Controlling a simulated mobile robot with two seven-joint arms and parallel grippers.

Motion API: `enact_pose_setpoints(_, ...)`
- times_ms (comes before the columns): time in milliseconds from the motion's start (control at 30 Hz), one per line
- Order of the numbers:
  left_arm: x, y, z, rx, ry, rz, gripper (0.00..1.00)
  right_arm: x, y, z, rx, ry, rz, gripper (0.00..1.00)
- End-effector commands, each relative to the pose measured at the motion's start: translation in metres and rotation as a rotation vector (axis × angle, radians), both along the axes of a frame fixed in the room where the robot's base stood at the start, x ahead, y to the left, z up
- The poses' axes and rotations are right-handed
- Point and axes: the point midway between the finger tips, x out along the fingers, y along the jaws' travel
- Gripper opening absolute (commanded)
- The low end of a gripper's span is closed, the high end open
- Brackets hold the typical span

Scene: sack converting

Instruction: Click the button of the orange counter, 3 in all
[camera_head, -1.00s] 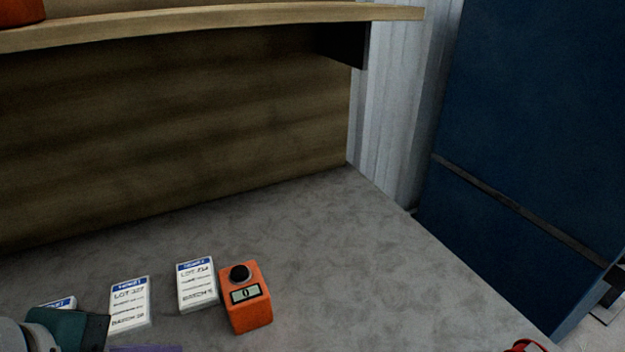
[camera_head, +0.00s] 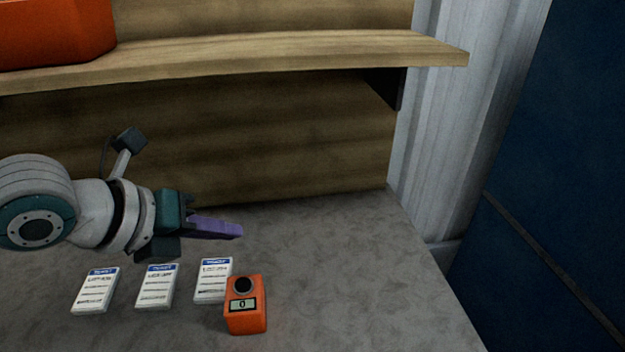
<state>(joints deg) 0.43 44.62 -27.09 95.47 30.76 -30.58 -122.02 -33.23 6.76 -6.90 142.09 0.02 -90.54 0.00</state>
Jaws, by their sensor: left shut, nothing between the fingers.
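The orange counter (camera_head: 246,320) stands on the grey table at the lower middle of the view. It has a round black button (camera_head: 243,285) on top and a small display that reads 0. My left gripper (camera_head: 240,231) comes in from the left, with purple fingers shut and empty. In the picture its fingertips are above the counter and apart from the button. My right gripper is not in view.
Three white ticket cards (camera_head: 96,291) (camera_head: 157,287) (camera_head: 213,281) with blue headers lie in a row left of the counter. A wooden shelf (camera_head: 300,55) runs above, bearing an orange bin (camera_head: 55,35). The table (camera_head: 370,290) right of the counter is clear.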

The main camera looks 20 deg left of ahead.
Motion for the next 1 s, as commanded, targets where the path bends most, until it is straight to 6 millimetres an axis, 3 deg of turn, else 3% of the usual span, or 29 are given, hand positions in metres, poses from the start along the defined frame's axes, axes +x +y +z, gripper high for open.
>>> enact_pose_setpoints(267, -0.001, -0.001, -0.023, -0.003, 0.002, 0.001, 0.00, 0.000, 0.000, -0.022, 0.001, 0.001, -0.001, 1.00)
enact_pose_setpoints(700, 0.000, 0.000, -0.082, 0.001, 0.001, -0.001, 0.00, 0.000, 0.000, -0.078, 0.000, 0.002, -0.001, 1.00)
enact_pose_setpoints(1000, 0.000, 0.000, -0.088, -0.001, 0.000, 0.001, 0.00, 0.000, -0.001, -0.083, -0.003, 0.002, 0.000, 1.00)
